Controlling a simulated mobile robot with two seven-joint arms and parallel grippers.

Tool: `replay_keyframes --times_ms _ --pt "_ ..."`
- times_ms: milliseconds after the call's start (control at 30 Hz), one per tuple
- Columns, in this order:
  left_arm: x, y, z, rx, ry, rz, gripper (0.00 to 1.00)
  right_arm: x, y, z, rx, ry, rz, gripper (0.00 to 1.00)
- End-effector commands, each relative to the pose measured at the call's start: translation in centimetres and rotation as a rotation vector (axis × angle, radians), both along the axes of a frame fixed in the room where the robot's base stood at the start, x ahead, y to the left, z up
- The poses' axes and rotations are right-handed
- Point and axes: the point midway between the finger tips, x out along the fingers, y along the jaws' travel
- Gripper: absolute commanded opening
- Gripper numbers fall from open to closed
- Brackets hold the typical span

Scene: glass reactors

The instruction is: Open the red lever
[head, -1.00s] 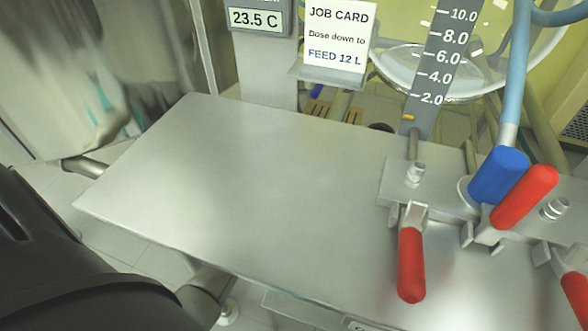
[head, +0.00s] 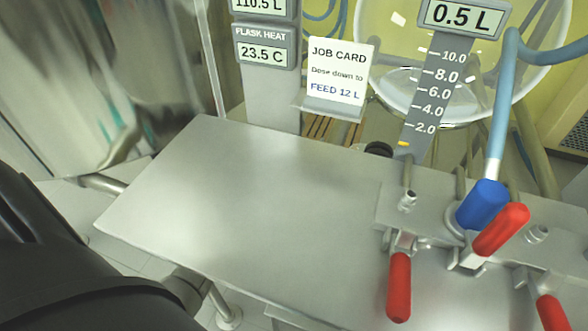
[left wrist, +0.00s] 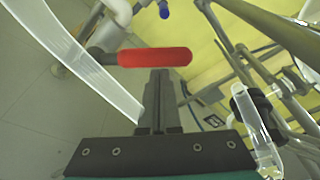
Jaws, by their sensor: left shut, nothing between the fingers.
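Three red lever handles show in the head view: one hanging toward me at the clamp rail (head: 399,286), one tilted beside a blue cap (head: 482,204), and one at the lower right edge (head: 551,313). In the left wrist view a red lever (left wrist: 155,57) lies crosswise, with a grey metal joint at its left end. I cannot tell which head-view handle it matches, if any. My left gripper (left wrist: 158,76) is shut and empty, its fingertips just below the red handle in the picture; contact is unclear. My right gripper is out of view.
A bare steel table (head: 250,200) fills the middle of the head view. Behind it stand a job card (head: 338,73) reading FEED 12 L, a scale column (head: 435,90) with a 0.5 L display (head: 464,17), and a glass vessel (head: 385,40). Pipes crowd the wrist view's right.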

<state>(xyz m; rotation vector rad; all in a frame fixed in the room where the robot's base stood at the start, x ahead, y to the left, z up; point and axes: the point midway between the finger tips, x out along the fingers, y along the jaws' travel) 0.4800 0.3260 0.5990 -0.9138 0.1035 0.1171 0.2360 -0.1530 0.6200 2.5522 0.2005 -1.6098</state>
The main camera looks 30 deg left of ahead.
Motion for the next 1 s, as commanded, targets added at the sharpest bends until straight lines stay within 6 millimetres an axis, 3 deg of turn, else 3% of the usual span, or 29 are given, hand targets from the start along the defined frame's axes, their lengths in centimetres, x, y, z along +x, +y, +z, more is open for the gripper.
replay_keyframes --times_ms 500,1000 --pt "-0.7 3.1 2.4 -0.434 -0.105 0.002 0.00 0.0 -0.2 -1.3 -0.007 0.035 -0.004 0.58" --pt "-1.0 4.4 2.8 -0.613 -0.148 0.002 0.00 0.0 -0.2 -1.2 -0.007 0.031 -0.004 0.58"
